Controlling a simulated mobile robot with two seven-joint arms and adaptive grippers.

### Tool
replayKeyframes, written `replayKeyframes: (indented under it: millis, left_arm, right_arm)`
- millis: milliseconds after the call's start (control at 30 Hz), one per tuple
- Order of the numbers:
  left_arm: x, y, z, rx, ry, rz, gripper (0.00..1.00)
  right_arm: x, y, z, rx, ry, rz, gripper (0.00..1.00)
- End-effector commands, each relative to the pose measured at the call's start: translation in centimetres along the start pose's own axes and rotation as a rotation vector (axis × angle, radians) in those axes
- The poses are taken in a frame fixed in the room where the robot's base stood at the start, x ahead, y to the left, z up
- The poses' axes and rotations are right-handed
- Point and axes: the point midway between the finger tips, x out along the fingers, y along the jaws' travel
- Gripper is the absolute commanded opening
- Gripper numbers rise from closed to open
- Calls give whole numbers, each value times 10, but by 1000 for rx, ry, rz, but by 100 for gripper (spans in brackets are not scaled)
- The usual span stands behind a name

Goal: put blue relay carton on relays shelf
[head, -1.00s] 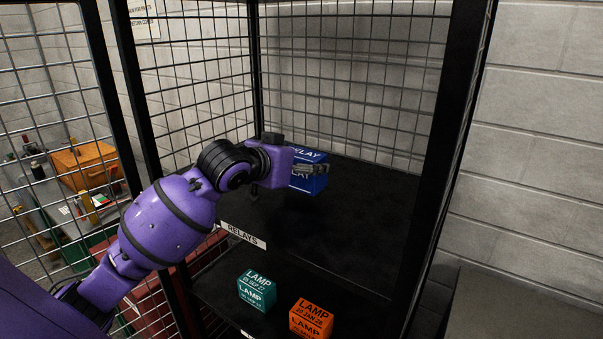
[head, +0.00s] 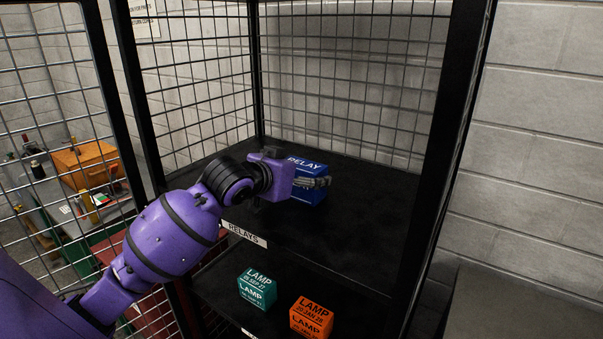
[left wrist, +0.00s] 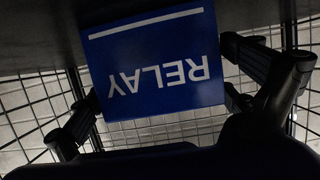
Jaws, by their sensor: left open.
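The blue relay carton (head: 308,165) is on the upper black shelf (head: 365,210), the one with the RELAYS label (head: 244,234) on its front edge. It looks upright and seems to rest on the shelf, though its base is partly hidden. My left gripper (head: 318,183) is at the carton's front, open, with its fingers around it. In the left wrist view the carton (left wrist: 155,65) shows its RELAY face upside down between the spread fingers. Contact with the fingers cannot be told. My right gripper is not in view.
A teal lamp carton (head: 257,290) and an orange lamp carton (head: 311,318) stand on the shelf below. Mesh panels close the rack's back and left side, and a black post (head: 440,170) stands at right. The upper shelf is clear right of the carton.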

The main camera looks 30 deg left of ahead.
Motion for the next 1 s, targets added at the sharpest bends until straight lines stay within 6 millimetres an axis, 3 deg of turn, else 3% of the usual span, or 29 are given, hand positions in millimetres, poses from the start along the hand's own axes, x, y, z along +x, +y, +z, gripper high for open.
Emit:
replayKeyframes:
  millis: [133,233,500,700,1000]
  left_arm:
    - [-3,0,-4,1,1,0,100]
    - [-17,0,-2,2,0,-1,100]
    - [-76,0,-3,3,0,-1,100]
    - [-108,0,-3,2,-1,0,100]
    - [-122,0,-3,0,0,0,100]
  right_arm:
    - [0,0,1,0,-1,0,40]
    - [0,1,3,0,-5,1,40]
    - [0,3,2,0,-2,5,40]
    - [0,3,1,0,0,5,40]
    - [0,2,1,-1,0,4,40]
